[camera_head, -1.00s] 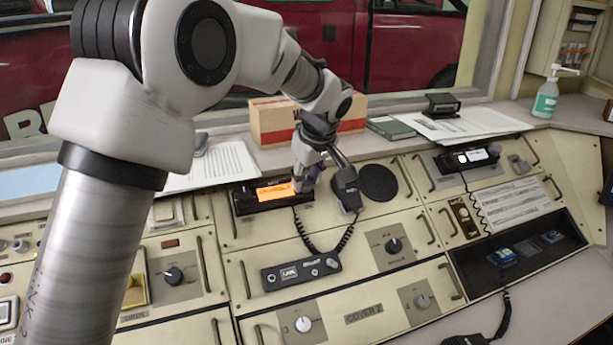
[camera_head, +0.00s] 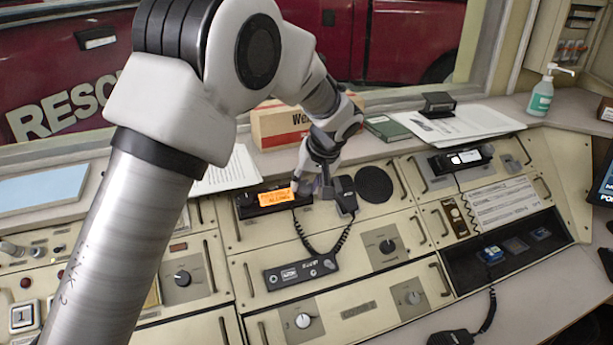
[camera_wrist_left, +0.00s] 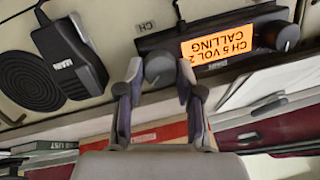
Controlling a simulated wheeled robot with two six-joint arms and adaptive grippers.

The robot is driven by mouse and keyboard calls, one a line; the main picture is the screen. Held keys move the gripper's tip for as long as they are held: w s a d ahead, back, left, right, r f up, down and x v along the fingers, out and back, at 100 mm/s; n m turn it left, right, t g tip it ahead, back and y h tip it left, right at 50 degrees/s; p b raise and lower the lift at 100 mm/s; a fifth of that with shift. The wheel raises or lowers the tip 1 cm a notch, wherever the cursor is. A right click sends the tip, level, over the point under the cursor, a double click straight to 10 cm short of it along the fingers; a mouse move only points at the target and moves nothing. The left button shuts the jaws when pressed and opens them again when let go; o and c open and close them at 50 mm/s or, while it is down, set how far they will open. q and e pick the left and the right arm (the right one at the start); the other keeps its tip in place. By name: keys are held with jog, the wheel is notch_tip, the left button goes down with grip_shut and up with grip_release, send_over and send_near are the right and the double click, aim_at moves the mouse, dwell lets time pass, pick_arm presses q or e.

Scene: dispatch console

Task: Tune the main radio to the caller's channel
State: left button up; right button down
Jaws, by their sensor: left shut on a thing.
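The main radio (camera_head: 247,208) is a black unit on the console with a lit orange display (camera_head: 281,197). In the left wrist view the display (camera_wrist_left: 222,42) reads "CH 5 VOL 2" and "CALLING". My left gripper (camera_head: 310,188) is at the radio's right end. In the wrist view its fingers (camera_wrist_left: 158,85) are on both sides of a dark round knob (camera_wrist_left: 158,70) near a "CH" label, shut on it. A second knob (camera_wrist_left: 287,38) is at the display's other side, apart from the gripper. My right gripper is not in view.
A black handset (camera_head: 345,195) labelled "MAIN" in the wrist view stands close beside the gripper, with a coiled cord below. A round black speaker (camera_head: 374,184) is to its right. A cardboard box (camera_head: 282,125) stands behind. A second radio (camera_head: 462,159) is farther right.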

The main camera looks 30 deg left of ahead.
pick_arm(q)
jog(key=shift+f, duration=0.1)
dwell(0.3)
jog(key=o, duration=1.2)
jog(key=shift+c, duration=0.2)
jog(key=v, duration=1.2)
jog(key=shift+w, duration=0.1)
